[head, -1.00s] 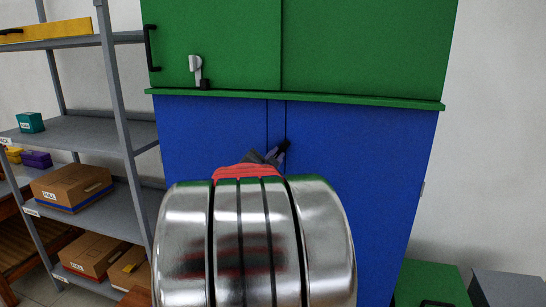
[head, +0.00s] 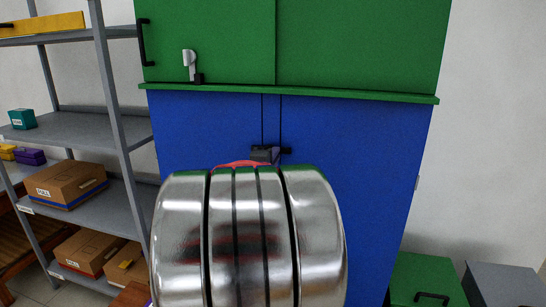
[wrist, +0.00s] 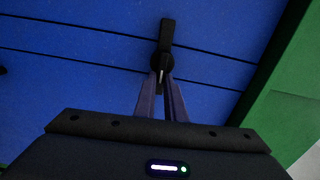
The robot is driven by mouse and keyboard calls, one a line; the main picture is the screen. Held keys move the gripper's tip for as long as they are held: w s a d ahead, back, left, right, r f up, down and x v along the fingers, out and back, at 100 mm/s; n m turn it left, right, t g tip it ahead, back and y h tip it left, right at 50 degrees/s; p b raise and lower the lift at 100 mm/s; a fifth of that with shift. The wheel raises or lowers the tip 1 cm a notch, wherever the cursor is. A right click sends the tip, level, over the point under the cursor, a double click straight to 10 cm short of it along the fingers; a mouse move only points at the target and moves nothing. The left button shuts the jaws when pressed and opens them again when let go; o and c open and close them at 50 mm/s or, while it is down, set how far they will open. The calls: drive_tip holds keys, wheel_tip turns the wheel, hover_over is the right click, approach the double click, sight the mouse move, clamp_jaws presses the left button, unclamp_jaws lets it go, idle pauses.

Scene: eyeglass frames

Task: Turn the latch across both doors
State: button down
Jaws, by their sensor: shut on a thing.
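The latch (wrist: 167,34) is a dark bar on a round hub on the blue cabinet doors (wrist: 75,60). In the wrist view it lies across both dark seam lines between the doors. The gripper (head: 268,154) is mostly hidden behind my metal arm in the head view.
A green cabinet (head: 350,45) with a silver latch (head: 190,64) is above a protruding green ledge (head: 350,94). A grey shelf rack (head: 85,130) with boxes stands at left. Green (head: 425,280) and grey (head: 500,284) boxes sit at lower right.

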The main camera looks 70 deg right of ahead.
drive_tip(key=shift+s+d+f+m, duration=0.15)
drive_tip(key=shift+s+m, duration=0.05)
drive_tip(key=shift+m, duration=0.2)
drive_tip(key=c, duration=1.8)
unclamp_jaws()
drive_tip(key=a, duration=0.4)
drive_tip(key=s+a, duration=0.1)
drive_tip(key=a, duration=0.9)
drive_tip(key=shift+s, duration=0.4)
